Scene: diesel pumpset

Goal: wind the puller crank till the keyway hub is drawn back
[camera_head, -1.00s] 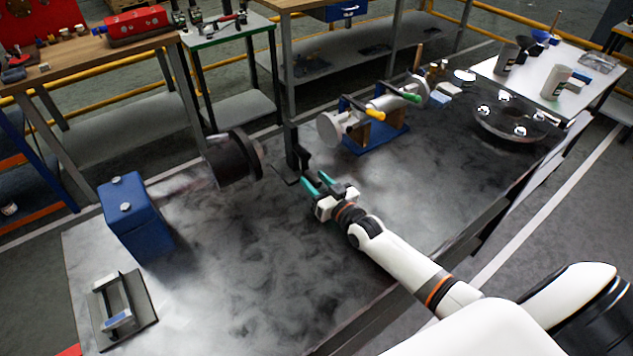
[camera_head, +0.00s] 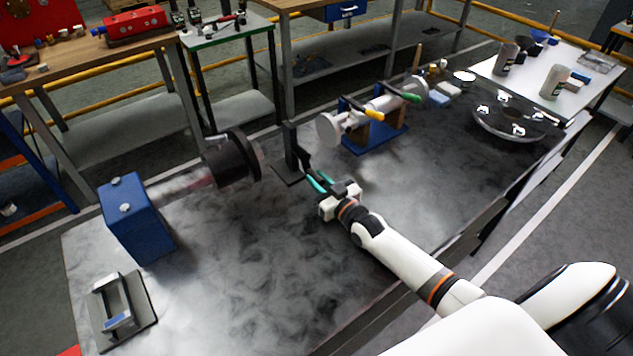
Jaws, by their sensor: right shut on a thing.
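The keyway hub (camera_head: 228,160), a thick black disc, sits at the right end of a horizontal shaft (camera_head: 183,183) that comes out of a blue block (camera_head: 138,220). To its right a dark upright post (camera_head: 290,148) stands on a flat foot. The black puller crank (camera_head: 303,158) shows beside the post and slants down toward my right gripper. My right gripper (camera_head: 318,182), with teal fingers, is shut on the crank at its lower end; the fingers partly hide the grip point. My left gripper is out of view.
A round flange (camera_head: 510,122) lies at the right. A plate with a handle (camera_head: 118,312) lies at front left. The table's front middle is clear.

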